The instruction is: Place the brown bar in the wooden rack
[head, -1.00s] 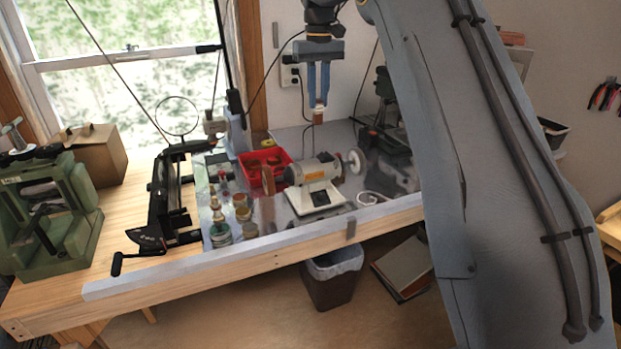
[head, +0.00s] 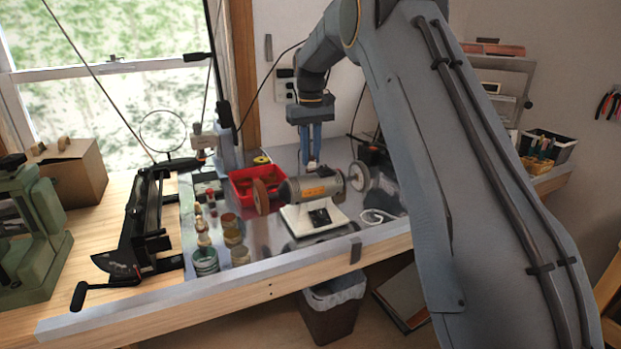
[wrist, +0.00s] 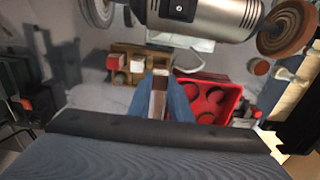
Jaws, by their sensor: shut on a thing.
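My gripper (head: 310,163) points down behind the bench grinder in the head view, its blue fingers close together. In the wrist view my gripper (wrist: 161,82) is shut on the brown bar (wrist: 157,104), which shows as a narrow brown strip between the fingers. In the head view the bar is hidden behind the grinder. The wooden rack (wrist: 130,47) lies just beyond the fingertips in the wrist view, with a reddish block and a pale block in its compartments. The fingers cover part of its near right side. I cannot tell the bar's height above it. I cannot make out the rack in the head view.
The grinder (head: 312,188) stands in front of my gripper, and it also shows in the wrist view (wrist: 205,15). A red bin (head: 245,178) is left of my gripper in the head view; in the wrist view the bin (wrist: 232,95) is close right of the fingers.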

